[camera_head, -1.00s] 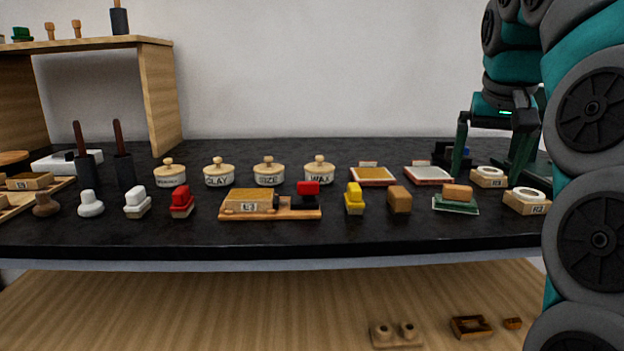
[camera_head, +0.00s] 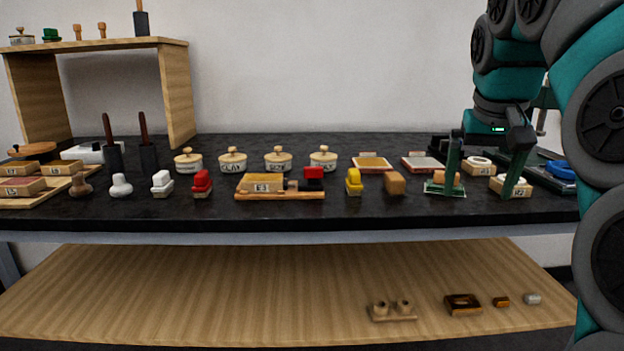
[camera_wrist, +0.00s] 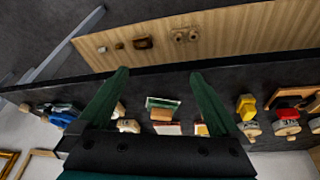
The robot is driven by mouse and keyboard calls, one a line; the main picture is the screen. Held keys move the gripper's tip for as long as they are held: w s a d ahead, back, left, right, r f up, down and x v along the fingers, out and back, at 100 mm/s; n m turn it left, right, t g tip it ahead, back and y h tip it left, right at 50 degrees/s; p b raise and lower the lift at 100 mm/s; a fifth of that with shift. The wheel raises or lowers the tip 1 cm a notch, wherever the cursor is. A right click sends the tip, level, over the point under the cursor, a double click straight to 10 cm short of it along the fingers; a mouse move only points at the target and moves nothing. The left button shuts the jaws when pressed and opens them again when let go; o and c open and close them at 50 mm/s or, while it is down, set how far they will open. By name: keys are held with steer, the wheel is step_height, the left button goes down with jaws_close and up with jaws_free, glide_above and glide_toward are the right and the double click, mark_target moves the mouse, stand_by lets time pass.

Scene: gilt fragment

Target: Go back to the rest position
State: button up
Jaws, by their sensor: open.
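My gripper (camera_head: 482,178) is at the right of the head view, with its two dark green fingers spread wide and pointing down. It appears in front of the right part of the black tabletop (camera_head: 420,207). Nothing is held between the fingers. In the wrist view my gripper (camera_wrist: 160,78) is also open, and a green-based block (camera_wrist: 162,103) shows beyond and between the fingers. My teal and grey arm fills the right edge of the head view.
A wooden shelf (camera_head: 180,95) stands at left. A lower shelf (camera_head: 220,290) is mostly bare.

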steer(key=s+a+f+n+g, duration=0.1)
steer(key=s+a+f, duration=0.4)
steer(key=s+f, duration=0.9)
steer(key=s+a+f+n+g+y, duration=0.1)
steer(key=s+a+f+g, duration=0.3)
steer(key=s+f, duration=1)
step_height(320, 180, down, 4)
steer(key=shift+a+f+n+g, duration=0.1)
steer(key=shift+a+n+g, duration=0.3)
steer(key=shift+a, duration=0.8)
